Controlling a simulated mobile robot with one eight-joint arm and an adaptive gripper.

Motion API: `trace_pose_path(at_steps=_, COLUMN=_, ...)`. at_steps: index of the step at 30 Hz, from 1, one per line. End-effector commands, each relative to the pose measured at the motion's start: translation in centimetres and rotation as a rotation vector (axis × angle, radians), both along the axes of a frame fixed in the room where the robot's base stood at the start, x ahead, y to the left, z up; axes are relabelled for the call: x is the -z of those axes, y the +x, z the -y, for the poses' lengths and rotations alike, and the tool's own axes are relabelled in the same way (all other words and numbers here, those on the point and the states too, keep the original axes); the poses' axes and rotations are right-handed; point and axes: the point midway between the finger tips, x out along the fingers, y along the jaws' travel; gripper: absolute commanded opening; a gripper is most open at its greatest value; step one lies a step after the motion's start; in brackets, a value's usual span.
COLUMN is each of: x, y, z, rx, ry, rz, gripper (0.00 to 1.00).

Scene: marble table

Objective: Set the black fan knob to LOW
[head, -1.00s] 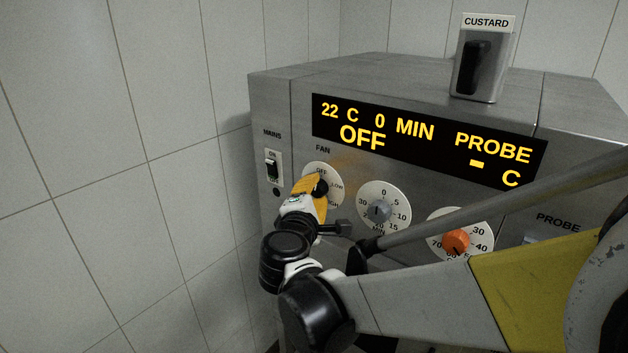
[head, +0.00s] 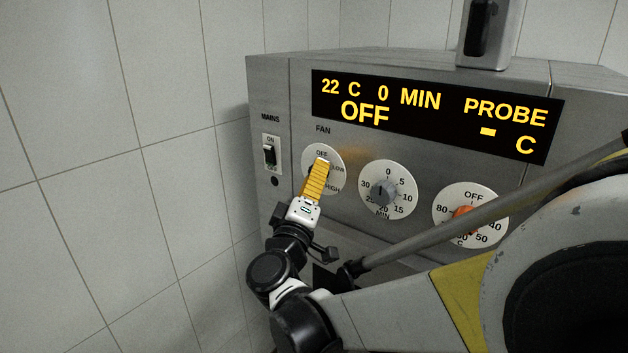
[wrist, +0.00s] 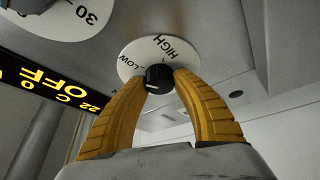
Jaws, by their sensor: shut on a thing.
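The black fan knob (wrist: 159,77) sits on a round white dial (head: 338,159) marked OFF, LOW and HIGH. My gripper (wrist: 160,80) has its yellow fingers shut on the knob, one fingertip at each side. In the head view my gripper (head: 319,172) comes from below and a finger hides most of the knob. A pale mark shows on the knob's lower edge in the wrist view, away from HIGH. I cannot tell exactly which label it faces. The yellow display (head: 428,113) reads OFF, 22 C and 0 MIN.
Right of the fan dial are a grey timer knob (head: 382,191) and an orange temperature knob (head: 462,213), the latter partly behind my arm. A mains switch (head: 269,155) is at the left. A grey holder (head: 483,58) stands on top. A tiled wall (head: 120,150) is to the left.

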Motion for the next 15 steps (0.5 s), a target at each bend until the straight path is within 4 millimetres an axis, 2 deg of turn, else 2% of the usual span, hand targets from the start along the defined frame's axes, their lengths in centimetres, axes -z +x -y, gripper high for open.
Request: trace_pose_path(at_steps=15, x=-0.1, y=0.08, z=-0.04, rx=0.001, ry=0.094, rz=0.076, gripper=0.04)
